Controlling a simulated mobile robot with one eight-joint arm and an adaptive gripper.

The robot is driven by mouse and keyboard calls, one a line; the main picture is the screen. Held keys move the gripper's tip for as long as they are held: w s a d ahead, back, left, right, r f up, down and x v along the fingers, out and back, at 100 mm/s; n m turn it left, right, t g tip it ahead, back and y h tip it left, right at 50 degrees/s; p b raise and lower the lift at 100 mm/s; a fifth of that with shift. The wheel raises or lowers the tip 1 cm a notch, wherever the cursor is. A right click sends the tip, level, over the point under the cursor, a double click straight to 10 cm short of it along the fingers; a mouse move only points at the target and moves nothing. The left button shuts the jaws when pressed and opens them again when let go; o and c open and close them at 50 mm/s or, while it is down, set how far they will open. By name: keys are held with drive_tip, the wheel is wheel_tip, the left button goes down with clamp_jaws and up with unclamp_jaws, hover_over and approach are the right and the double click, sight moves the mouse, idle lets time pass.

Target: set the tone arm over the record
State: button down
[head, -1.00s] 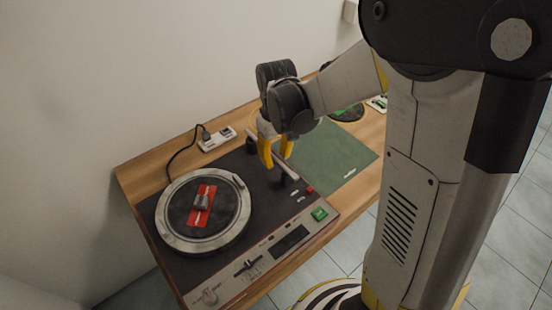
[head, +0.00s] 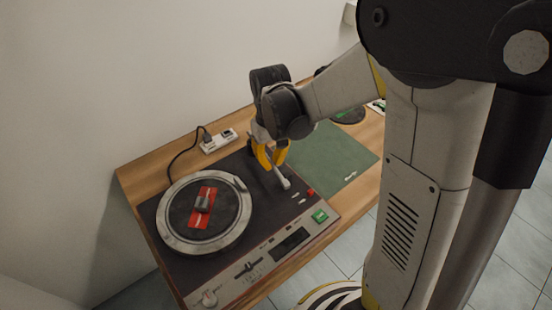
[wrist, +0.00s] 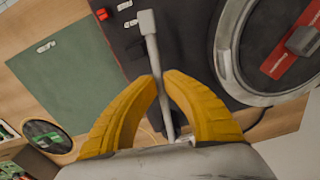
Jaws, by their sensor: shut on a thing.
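The tone arm (wrist: 151,45) is a thin grey rod with a pale block at its end. In the head view its end (head: 284,182) shows just past my fingers, over the dark deck. My gripper (wrist: 160,82) has its yellow fingers shut on the tone arm, one on each side. In the head view my gripper (head: 270,164) is to the right of the platter. The record (head: 180,212) is a dark disc with a red label on the silver-rimmed platter (head: 243,228). The tone arm's end is apart from the record, to its right. My wrist hides the tone arm's rear.
The turntable's deck (head: 185,270) has buttons and a slider along its front. A green mat (head: 345,160) lies to its right, with a second dark disc (head: 348,114) behind. A power strip (head: 218,141) lies by the wall. A grey piece (head: 203,201) stands on the red label.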

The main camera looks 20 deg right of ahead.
drive_tip(key=a+m, duration=0.5)
drive_tip(key=shift+w+a, duration=0.15)
drive_tip(key=shift+a, duration=0.05)
drive_tip(key=shift+w+a+m, duration=0.35)
drive_tip(key=shift+a+m, duration=0.45)
drive_tip(key=shift+m, duration=0.05)
drive_tip(key=shift+w+a+m, duration=0.35)
drive_tip(key=shift+a+m, duration=0.4)
drive_tip(key=shift+m, duration=0.1)
drive_tip(key=c, duration=1.5)
unclamp_jaws()
wheel_tip(320, 180, up, 12)
